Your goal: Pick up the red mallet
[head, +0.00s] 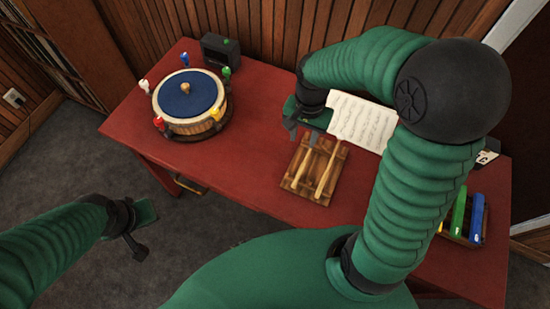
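A wooden rack (288,184) lies on the red table in front of my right gripper. Two pale wooden mallet handles (326,176) lie across it. I see no red mallet head; the far ends of the handles are hidden by or close to my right gripper. My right gripper (303,134) is over the far end of the rack, pointing down. Its two dark fingertips look apart, with a handle end near them; I cannot tell if they touch it. My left gripper (138,236) hangs over the carpet left of the table, and its finger gap is unclear.
The red table (250,110) also bears a round drum (190,103) with coloured pegs, a black box (220,51), a music sheet (360,122) behind the rack, and coloured bars (468,216) at the right. Bare tabletop lies between drum and rack.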

